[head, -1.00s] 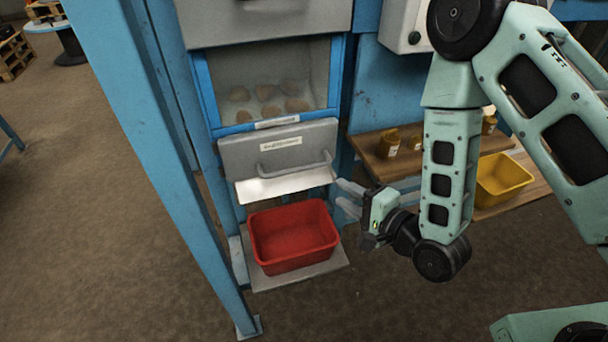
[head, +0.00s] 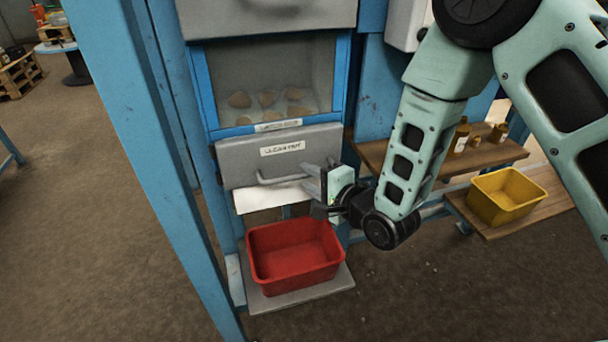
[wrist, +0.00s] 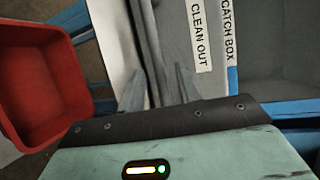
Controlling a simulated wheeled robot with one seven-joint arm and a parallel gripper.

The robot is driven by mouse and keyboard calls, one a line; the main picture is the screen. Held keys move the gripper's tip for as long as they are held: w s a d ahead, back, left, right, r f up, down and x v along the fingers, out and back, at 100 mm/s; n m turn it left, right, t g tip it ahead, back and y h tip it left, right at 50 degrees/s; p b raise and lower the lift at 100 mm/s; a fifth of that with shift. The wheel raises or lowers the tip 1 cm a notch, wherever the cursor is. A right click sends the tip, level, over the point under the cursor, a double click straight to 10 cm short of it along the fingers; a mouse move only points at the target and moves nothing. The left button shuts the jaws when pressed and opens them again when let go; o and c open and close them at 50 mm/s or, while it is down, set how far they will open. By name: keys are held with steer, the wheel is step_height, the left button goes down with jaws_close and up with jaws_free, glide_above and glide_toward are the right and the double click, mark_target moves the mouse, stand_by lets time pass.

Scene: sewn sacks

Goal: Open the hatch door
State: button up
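The hatch door (head: 240,165) is a grey panel with a "CLEAN OUT" label and a bar handle (head: 280,181) along its lower part. It looks shut. The door also shows in the wrist view (wrist: 176,35), with the handle (wrist: 147,45) running up the picture. My gripper (head: 313,180) is at the right end of the handle. In the wrist view my gripper (wrist: 158,86) has its two fingers apart, with the handle between them. I see gaps beside the bar, but contact is hard to judge.
A red bin (head: 295,255) stands on a grey plate (head: 330,285) below the door, under a pale lip (head: 262,198). A blue post (head: 150,150) rises at the left. A yellow bin (head: 505,195) and small bottles stand on wooden shelves at the right.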

mark_target(286, 163)
steer(key=shift+x, duration=1.25)
jaws_close()
